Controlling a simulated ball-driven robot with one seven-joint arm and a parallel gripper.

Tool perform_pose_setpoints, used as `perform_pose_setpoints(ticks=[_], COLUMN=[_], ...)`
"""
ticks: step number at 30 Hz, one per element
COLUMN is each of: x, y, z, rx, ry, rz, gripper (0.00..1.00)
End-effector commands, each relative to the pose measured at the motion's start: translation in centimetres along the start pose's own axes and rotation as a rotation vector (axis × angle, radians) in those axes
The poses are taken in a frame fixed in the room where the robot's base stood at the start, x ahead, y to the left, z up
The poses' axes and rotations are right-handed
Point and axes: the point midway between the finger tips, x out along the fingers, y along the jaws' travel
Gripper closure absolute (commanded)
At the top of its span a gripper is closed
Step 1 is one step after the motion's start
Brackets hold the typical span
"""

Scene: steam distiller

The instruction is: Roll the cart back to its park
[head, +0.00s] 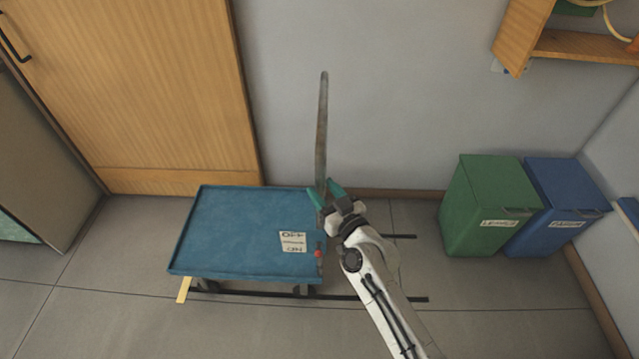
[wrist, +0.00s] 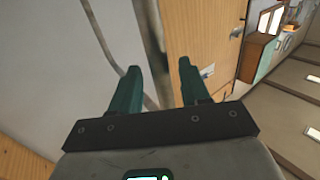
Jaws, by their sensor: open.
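The cart is a flat blue-teal platform (head: 230,235) with a raised rim, standing low on the floor in front of the wooden door. A tall grey upright handle (head: 322,120) rises at its right end. My gripper (head: 330,190) is open, with green fingers, at the lower part of the handle. In the wrist view my gripper (wrist: 158,82) shows its two fingers apart. A thin grey bar (wrist: 103,35) passes behind the left finger there. I cannot tell whether the handle lies between the fingers or whether they touch it.
Dark floor rails (head: 375,298) run under the cart and extend right of it. A yellow strip (head: 184,289) lies by its front left corner. A green bin (head: 480,205) and a blue bin (head: 560,205) stand at the right. A wooden door (head: 150,90) is behind the cart.

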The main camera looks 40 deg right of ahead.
Motion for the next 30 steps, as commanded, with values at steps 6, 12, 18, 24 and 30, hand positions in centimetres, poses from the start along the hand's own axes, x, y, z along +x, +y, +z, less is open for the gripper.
perform_pose_setpoints(ticks=[6,12,18,24,30], x=[2.0,2.2,2.2,2.2,2.2], y=[0.0,0.0,0.0,0.0,0.0], z=[0.0,0.1,0.1,0.1,0.1], rx=[0.001,0.001,0.001,0.001,0.001], ry=[0.001,-0.001,-0.001,-0.001,-0.001], rz=[0.000,0.000,-0.001,-0.001,-0.001], gripper=[0.54,0.54,0.60,0.79,0.98])
